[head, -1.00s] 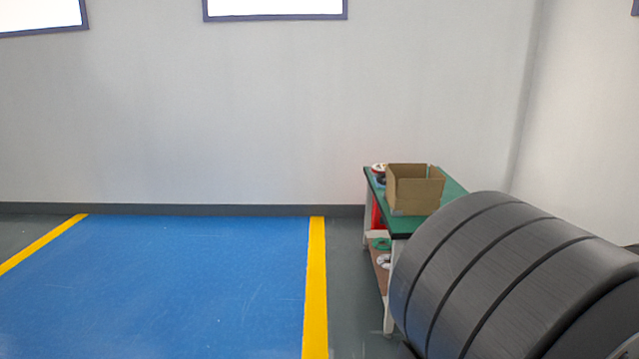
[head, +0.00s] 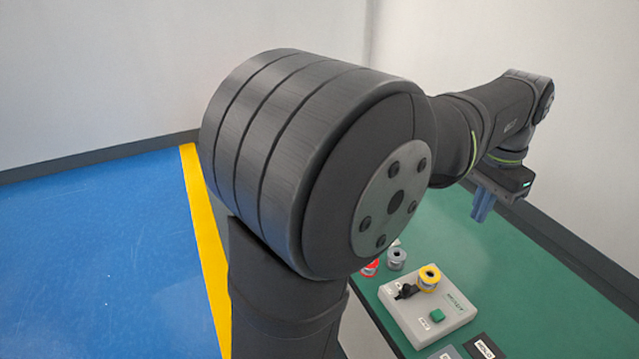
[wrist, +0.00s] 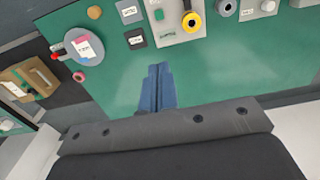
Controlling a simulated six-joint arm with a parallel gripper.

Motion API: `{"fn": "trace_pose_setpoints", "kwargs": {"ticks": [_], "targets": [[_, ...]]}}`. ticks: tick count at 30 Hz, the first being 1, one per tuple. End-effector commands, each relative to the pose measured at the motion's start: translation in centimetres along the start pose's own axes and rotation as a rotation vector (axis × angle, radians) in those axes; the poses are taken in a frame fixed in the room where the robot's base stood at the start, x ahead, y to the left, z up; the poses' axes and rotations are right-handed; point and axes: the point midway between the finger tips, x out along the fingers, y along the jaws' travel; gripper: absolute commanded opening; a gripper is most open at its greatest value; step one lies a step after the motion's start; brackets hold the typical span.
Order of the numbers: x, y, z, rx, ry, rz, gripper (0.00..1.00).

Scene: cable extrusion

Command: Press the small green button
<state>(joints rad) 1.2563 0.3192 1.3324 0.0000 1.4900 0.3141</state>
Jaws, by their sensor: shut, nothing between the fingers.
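The box also carries a yellow-ringed round button (head: 429,277) and a black knob (head: 407,291). The green button shows near the top of the wrist view (wrist: 158,15), on the box's near left corner. My gripper (head: 479,216) has blue fingers pressed together and empty. It hangs above the table, behind and to the right of the box in the head view. In the wrist view my gripper (wrist: 157,67) points toward the green button, apart from it.
The wrist view shows a grey disc with labels (wrist: 90,60) and a cardboard box (wrist: 18,76) at left. The green table (wrist: 230,65) is largely bare at right.

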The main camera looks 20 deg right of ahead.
Motion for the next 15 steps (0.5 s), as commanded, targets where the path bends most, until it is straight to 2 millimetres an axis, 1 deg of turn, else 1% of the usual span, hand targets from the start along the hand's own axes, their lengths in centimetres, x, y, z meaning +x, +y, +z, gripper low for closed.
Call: {"fn": "trace_pose_setpoints", "kwargs": {"ticks": [5, 8, 11, 12, 14, 15], "targets": [[0.3, 0.0, 0.0, 0.002, -0.006, -0.005, 0.0], [1.7, 0.0, -0.1, 0.014, -0.035, -0.036, 0.0], [4.5, 0.0, -0.1, 0.046, -0.097, -0.108, 0.0], [6.0, 0.0, -0.1, 0.065, -0.127, -0.147, 0.0], [8.3, 0.0, -0.1, 0.103, -0.175, -0.217, 0.0], [9.9, 0.0, 0.0, 0.134, -0.207, -0.267, 0.0]]}}
